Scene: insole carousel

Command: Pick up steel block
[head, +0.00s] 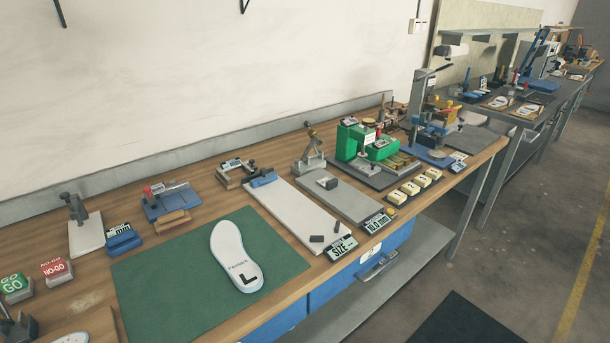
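A small grey block (328,183), which looks like the steel block, sits on a grey plate (352,205) near the middle of the wooden bench. It has a dark side and a lighter top. A display (376,222) with partly readable lettering, "BLO" and "mm", stands at the plate's front end. My gripper is not in view, and nothing is seen touching the block.
A long pale board (290,208) lies left of the grey plate, with small dark pieces (317,239) at its front. A white insole (236,256) lies on a green mat (180,285). A green machine (352,142) and a metal stand (309,155) rise behind the block.

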